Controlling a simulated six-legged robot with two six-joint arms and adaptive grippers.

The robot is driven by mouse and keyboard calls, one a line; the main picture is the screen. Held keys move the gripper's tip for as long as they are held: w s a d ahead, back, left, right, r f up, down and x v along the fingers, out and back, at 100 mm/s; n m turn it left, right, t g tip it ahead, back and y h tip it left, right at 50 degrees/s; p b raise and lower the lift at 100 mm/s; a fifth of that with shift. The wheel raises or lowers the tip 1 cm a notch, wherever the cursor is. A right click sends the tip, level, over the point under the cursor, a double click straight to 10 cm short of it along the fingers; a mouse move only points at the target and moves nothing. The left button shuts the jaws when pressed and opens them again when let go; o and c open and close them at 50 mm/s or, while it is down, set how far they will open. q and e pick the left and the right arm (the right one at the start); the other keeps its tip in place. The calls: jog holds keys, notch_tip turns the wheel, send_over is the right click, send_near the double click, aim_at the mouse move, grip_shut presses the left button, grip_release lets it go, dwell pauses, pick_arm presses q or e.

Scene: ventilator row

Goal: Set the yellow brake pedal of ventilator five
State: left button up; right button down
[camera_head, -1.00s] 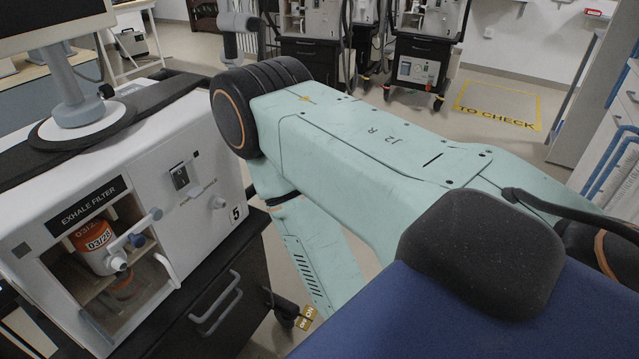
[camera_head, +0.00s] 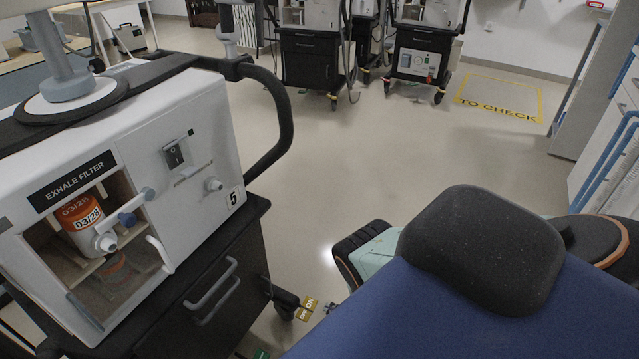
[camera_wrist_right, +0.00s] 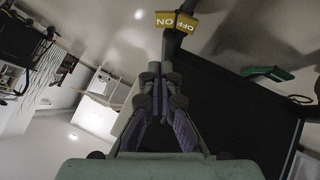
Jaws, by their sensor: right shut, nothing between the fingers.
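Ventilator five (camera_head: 212,130) is the white unit marked "5" on the left, on a black drawer cart (camera_head: 248,262). Its yellow brake pedal (camera_head: 307,309), lettered ON and OFF, sits low at a caster by the floor. The pedal also shows at the top of the right wrist view (camera_wrist_right: 177,21), upside down. My right gripper (camera_wrist_right: 160,75) is shut and empty, with its fingertips pointing towards the pedal and a visible gap between them. In the head view, only a small dark part of the gripper (camera_head: 331,308) shows right of the pedal. My left gripper is not in view.
A green pedal (camera_wrist_right: 270,73) lies beyond the yellow one along the cart base; its edge shows in the head view (camera_head: 261,354). A black handle (camera_head: 285,125) juts from the cart. Other ventilators (camera_head: 318,60) stand at the back. The middle floor is clear.

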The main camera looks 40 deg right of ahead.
jog(key=shift+w+d+f, duration=0.1)
jog(key=shift+d, duration=0.35)
jog(key=s+d+f+b+x, duration=0.1)
jog(key=b+x, duration=0.9)
jog(key=x, duration=0.2)
jog(key=shift+d+f+b, duration=0.25)
jog(key=shift+f+b, duration=0.05)
jog(key=shift+f, duration=0.25)
jog(key=shift+w, duration=0.1)
